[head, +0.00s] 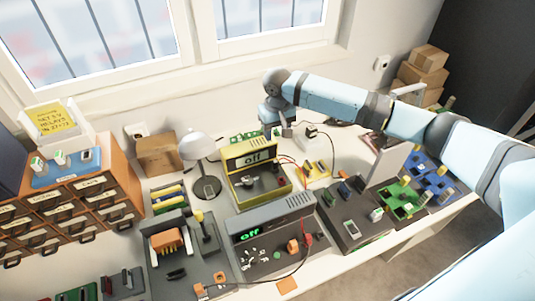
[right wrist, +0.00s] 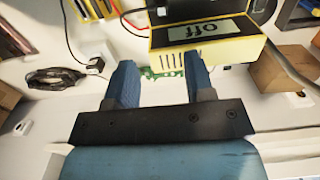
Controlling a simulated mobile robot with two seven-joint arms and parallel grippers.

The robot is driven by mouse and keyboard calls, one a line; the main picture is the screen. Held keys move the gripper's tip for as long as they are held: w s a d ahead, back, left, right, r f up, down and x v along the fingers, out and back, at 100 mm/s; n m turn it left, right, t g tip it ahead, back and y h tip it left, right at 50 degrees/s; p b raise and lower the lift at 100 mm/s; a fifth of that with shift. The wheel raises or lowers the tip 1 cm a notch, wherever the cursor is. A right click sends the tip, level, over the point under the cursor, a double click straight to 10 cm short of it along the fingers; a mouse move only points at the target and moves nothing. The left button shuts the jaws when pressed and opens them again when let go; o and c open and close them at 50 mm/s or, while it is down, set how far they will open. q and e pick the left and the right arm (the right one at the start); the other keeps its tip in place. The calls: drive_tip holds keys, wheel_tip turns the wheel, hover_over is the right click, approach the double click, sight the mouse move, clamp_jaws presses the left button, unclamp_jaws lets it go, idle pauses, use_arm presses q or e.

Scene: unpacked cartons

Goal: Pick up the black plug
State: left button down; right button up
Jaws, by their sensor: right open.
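I cannot clearly make out a black plug. A small white adapter with dark parts (head: 311,131) sits by the white block behind the yellow meter. In the right wrist view, a white adapter (right wrist: 95,65) with a black cable lies left of the fingers. My right gripper (head: 278,131) reaches down behind the yellow meter, near the wall. In the right wrist view its two blue fingers (right wrist: 161,85) are wide apart, with no object held between them. Small green boards (right wrist: 160,73) lie beyond the fingertips. My left gripper is not in view.
The yellow meter (head: 258,172) stands close in front of the right gripper. A dark coil (right wrist: 55,77) lies to the left in the wrist view. A grey meter (head: 272,236), lamp (head: 195,147), drawers (head: 70,207) and blue tray (head: 430,176) crowd the bench.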

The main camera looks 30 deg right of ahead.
sight(276, 161)
drive_tip(key=f, duration=0.2)
drive_tip(key=s+f, duration=0.1)
drive_tip(key=shift+s+f, duration=0.15)
drive_tip(key=shift+f, duration=0.2)
drive_tip(key=f, duration=0.4)
drive_tip(key=shift+w+p, duration=0.2)
drive_tip(key=shift+p, duration=0.1)
drive_tip(key=shift+f, duration=0.35)
wheel_tip(276, 161, down, 5)
drive_tip(key=shift+w+a+r+p, duration=0.1)
drive_tip(key=shift+a+r+p, duration=0.1)
drive_tip(key=shift+p, duration=0.25)
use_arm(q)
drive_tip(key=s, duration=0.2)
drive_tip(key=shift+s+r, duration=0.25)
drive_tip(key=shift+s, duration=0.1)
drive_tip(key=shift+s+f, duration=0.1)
use_arm(e)
clamp_jaws()
